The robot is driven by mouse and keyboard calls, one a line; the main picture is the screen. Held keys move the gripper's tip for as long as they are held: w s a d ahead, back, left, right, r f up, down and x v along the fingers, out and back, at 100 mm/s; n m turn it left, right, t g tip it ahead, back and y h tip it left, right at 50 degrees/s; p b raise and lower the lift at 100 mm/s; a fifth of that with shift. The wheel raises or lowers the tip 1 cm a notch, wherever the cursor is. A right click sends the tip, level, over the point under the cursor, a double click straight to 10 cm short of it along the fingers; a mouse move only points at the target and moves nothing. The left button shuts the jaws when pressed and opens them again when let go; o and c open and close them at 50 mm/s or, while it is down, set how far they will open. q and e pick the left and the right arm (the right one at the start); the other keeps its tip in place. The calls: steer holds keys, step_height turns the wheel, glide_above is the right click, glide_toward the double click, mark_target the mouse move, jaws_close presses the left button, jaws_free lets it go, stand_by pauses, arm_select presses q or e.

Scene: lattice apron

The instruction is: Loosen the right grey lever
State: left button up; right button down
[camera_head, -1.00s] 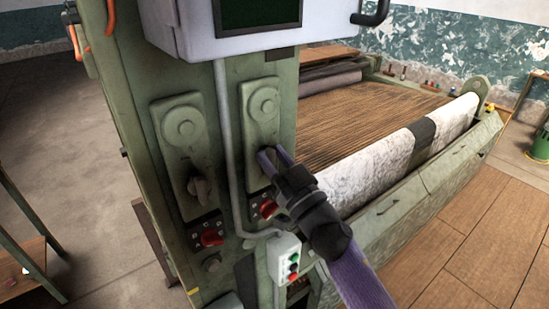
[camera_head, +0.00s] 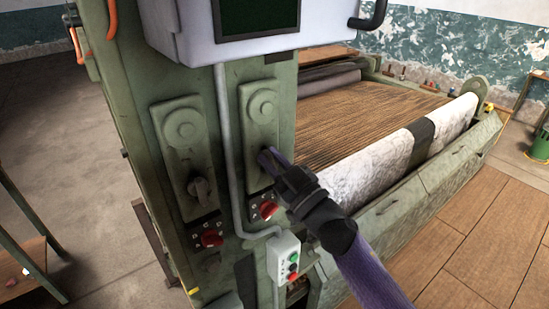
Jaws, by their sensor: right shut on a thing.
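Two upright green plates are on the front of the green machine column. The left plate (camera_head: 181,132) carries a grey lever (camera_head: 201,190) that hangs at its lower part. My right gripper (camera_head: 268,160) reaches in from the lower right and is shut at the lower part of the right plate (camera_head: 262,108). The right grey lever is hidden behind its fingers, so its angle cannot be told. My left gripper is not in view.
Red knobs sit below the plates, one at the left (camera_head: 211,239) and one near my right gripper (camera_head: 268,209). A grey pipe (camera_head: 225,130) runs between the plates down to a button box (camera_head: 284,262). A loom bed with cloth (camera_head: 370,165) lies at the right.

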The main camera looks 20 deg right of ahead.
steer(key=shift+s+a+f+n+g+y+p, duration=0.15)
steer(key=shift+n+g+y+p, duration=0.45)
steer(key=shift+n, duration=1.35)
steer(key=shift+w+a+f+n+g+y+p, duration=0.1)
steer(key=shift+f+n+g+y+p, duration=0.15)
steer(key=shift+n+g, duration=1.2)
steer(key=shift+s+a+f+n+g+y+p, duration=0.2)
steer(key=shift+n+y+p, duration=0.3)
steer(key=shift+n, duration=1.9)
steer(key=shift+w+d, duration=0.15)
steer(key=c, duration=0.6)
jaws_free()
steer(key=shift+r, duration=0.1)
steer(key=shift+w+d, duration=0.15)
steer(key=shift+w, duration=0.15)
steer(key=shift+s, duration=0.25)
steer(key=b+v, duration=0.2)
steer(key=v, duration=0.7)
steer(key=shift+s+d+b, duration=0.15)
steer(key=shift+d+b, duration=0.15)
